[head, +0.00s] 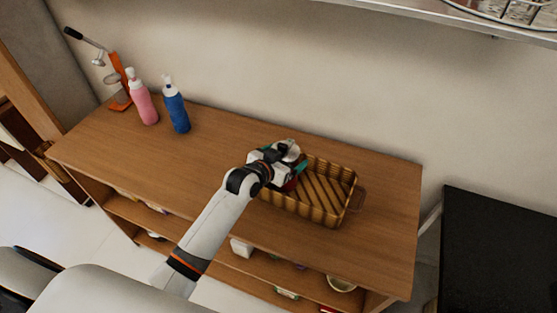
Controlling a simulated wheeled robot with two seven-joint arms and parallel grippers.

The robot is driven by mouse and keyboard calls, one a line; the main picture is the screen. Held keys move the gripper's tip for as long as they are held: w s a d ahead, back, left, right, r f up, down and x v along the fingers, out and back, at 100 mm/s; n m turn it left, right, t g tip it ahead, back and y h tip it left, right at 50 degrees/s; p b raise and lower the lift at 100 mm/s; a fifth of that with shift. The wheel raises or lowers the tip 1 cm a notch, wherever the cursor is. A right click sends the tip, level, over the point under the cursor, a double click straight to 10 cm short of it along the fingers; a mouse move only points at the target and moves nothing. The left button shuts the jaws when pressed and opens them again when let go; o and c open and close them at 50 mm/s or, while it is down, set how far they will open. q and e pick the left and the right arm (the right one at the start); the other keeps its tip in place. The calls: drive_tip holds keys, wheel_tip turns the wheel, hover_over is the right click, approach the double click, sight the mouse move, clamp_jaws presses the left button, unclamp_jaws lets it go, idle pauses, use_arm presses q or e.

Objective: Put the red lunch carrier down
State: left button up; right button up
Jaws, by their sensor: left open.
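The red lunch carrier (291,185) shows only as a small red patch under my left gripper, at the left end of a woven basket (330,210) on the wooden table. My left gripper (284,163) is open and right over it; the gripper and wrist hide most of the carrier. I cannot tell whether the fingers still touch it. A bit of teal shows beside the fingers. My right gripper is out of view.
A pink bottle (145,103), a blue bottle (177,108) and an orange press (120,85) stand at the table's (215,155) back left. The tabletop between them and the basket is clear. A black surface (500,250) is at the right.

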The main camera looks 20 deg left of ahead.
use_arm(q)
drive_tip(key=shift+s+a+r, duration=0.1)
drive_tip(key=shift+s, duration=0.3)
drive_tip(key=b+v, duration=0.1)
drive_tip(key=v, duration=1)
drive_tip(key=shift+b, duration=0.3)
